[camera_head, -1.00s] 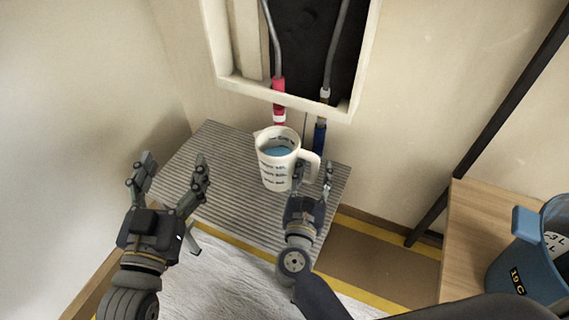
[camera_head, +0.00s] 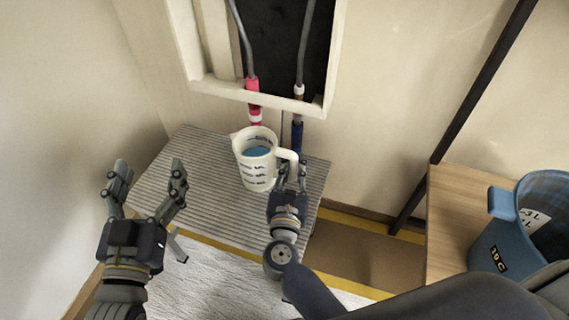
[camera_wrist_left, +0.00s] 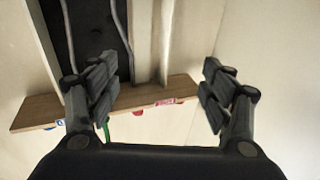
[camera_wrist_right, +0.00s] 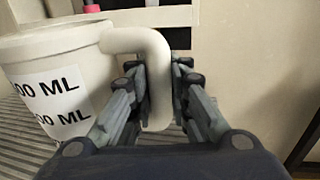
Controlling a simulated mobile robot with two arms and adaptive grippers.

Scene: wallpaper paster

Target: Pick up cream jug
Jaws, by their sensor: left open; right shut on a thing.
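The cream jug (camera_head: 257,170) is a cream-white measuring jug with dark ML markings and blue liquid inside. It is upright at the striped grey platform (camera_head: 205,190); I cannot tell whether its base touches the surface. My right gripper (camera_head: 291,178) is shut on the jug's handle, on the jug's right side. In the right wrist view, the handle (camera_wrist_right: 157,80) passes between the fingers and the jug body (camera_wrist_right: 55,90) is to the left. My left gripper (camera_head: 147,180) is open and empty, left of the jug; its fingers (camera_wrist_left: 160,90) are wide apart in the left wrist view.
A wall recess (camera_head: 265,50) with two pipes, one red-ended and one blue-ended, is behind the jug. A blue bucket (camera_head: 500,240) stands on a wooden table (camera_head: 450,190) at the right. A dark slanted pole (camera_head: 465,115) stands by the wall. A white sheet (camera_head: 215,285) lies in front.

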